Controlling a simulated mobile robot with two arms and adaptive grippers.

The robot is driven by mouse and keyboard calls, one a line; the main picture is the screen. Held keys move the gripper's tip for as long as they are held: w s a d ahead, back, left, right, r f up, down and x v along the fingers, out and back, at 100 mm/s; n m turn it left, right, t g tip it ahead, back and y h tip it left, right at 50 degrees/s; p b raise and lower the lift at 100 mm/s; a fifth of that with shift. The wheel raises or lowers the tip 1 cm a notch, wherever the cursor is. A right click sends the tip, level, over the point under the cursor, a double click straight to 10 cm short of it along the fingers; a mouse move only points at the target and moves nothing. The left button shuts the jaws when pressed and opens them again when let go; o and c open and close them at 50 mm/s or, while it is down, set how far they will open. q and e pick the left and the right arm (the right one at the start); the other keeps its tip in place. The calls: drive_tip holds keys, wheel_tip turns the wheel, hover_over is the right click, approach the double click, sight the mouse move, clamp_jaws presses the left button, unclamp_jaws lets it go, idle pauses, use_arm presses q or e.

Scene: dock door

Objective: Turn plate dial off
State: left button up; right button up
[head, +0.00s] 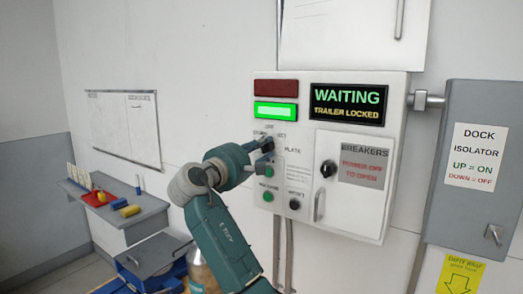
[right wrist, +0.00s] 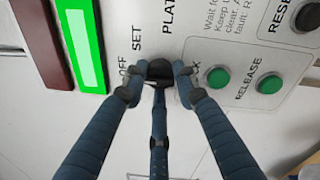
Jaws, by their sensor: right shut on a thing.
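The plate dial is a small black knob on the white control box (head: 397,110); it shows in the head view (head: 268,145) and at the fingertips in the right wrist view (right wrist: 159,69). The labels OFF, SET and PLATE are printed around it. My right gripper (head: 265,159) is shut on the dial; its blue fingers also show in the right wrist view (right wrist: 158,92), with a tip on either side of the knob. The fingers partly cover the dial, and I cannot tell which label it points to. My left gripper is not in view.
Green buttons (head: 268,171) and a black reset button (head: 295,204) sit close below the dial. The lit sign (head: 347,104) reads WAITING, TRAILER LOCKED. A breakers door (head: 352,180) with a black knob is right. A grey isolator box (head: 475,170) stands farther right, a shelf (head: 140,219) left.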

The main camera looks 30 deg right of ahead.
drive_tip(key=o, duration=1.1)
drive_tip(key=shift+s+r, duration=0.1)
drive_tip(key=shift+r, duration=0.05)
drive_tip(key=shift+c, duration=0.2)
drive_tip(key=shift+o, duration=0.4)
drive_tip(key=shift+s, duration=0.1)
drive_tip(key=shift+a, duration=0.35)
drive_tip(key=v, duration=1.1)
drive_tip(key=shift+s, duration=0.25)
drive_tip(key=shift+a, duration=0.1)
